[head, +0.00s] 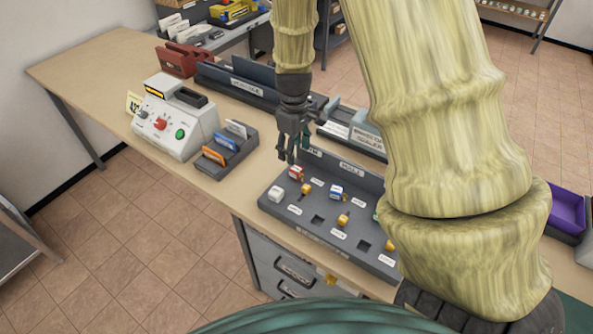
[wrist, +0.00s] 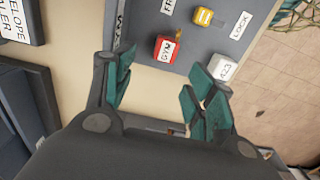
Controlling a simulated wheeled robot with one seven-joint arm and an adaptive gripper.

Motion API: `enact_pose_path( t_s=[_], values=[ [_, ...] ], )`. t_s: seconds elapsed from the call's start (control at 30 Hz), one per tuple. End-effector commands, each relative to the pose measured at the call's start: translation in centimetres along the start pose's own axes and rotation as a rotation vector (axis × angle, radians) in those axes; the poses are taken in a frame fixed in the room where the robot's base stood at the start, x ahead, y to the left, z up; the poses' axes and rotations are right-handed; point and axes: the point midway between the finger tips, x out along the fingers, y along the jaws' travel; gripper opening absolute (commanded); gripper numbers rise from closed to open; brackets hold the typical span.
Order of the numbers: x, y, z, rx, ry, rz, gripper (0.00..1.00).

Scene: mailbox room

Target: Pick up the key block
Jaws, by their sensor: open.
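A dark grey tray (head: 335,215) on the bench holds several small blocks beside white labels; I cannot tell for sure which is the key block. A red block (head: 296,173) with white lettering reading GYM sits at its left back; it also shows in the wrist view (wrist: 166,48). A white block (head: 276,193) sits at the left corner and shows in the wrist view (wrist: 223,69) by a finger. My gripper (head: 290,157) is open and empty, pointing down by the tray's back left edge. In the wrist view, the red block lies just beyond my gripper's fingertips (wrist: 165,80).
A white machine (head: 180,118) and a small grey card rack (head: 226,148) stand left of the tray. A long grey sorter (head: 240,85) runs along the back. A purple bin (head: 567,210) is at the right. My arm hides part of the tray's right side.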

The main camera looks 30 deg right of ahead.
Motion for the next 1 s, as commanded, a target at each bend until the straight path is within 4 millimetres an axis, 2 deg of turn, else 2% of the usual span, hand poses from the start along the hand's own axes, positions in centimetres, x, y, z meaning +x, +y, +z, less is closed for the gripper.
enact_pose_path(
  t_s=[0.2,0.53,1.0],
  values=[
    [2.0,0.0,0.0,0.000,-0.001,-0.001,0.55],
    [3.3,-0.1,0.3,0.001,-0.002,-0.002,0.55],
    [7.3,-0.5,0.5,0.003,-0.001,-0.001,0.55]
  ],
)
